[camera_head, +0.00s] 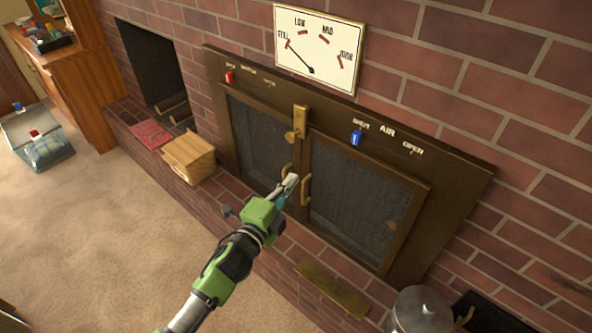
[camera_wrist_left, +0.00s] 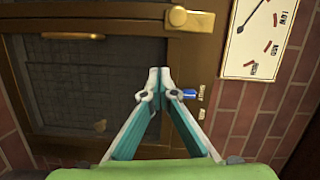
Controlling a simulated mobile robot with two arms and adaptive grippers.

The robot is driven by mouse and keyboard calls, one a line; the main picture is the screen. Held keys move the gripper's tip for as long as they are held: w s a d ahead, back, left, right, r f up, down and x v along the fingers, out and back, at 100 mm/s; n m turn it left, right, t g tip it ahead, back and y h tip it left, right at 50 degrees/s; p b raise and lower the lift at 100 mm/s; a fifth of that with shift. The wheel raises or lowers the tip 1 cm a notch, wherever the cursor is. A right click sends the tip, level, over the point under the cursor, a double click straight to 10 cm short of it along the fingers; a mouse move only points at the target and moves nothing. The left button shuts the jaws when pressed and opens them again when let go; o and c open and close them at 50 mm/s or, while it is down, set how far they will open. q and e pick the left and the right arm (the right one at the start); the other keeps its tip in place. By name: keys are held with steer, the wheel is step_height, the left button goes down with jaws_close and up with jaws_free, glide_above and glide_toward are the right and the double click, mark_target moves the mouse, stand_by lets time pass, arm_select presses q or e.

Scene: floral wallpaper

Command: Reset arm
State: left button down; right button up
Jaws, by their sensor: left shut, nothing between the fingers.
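My left gripper (camera_head: 291,181) is raised in front of the stove doors, near the handles in the middle, with its fingers together and nothing between them. In the left wrist view its two teal and white fingers (camera_wrist_left: 158,84) meet at the tips. The right stove door (camera_head: 350,208) and left stove door (camera_head: 262,147) both look closed. A brass latch (camera_head: 300,122) sits at the top between them. I cannot tell whether the gripper touches a handle. My right gripper is not in view.
A blue knob (camera_head: 356,138) and a red knob (camera_head: 229,77) sit on the dark frame. A dial sign (camera_head: 318,48) hangs above. A wooden box (camera_head: 188,157) stands on the brick ledge, a metal pot (camera_head: 422,311) at lower right. The carpet at left is mostly clear.

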arm_select(q)
steer(key=shift+s+a, duration=0.1)
steer(key=shift+s, duration=0.05)
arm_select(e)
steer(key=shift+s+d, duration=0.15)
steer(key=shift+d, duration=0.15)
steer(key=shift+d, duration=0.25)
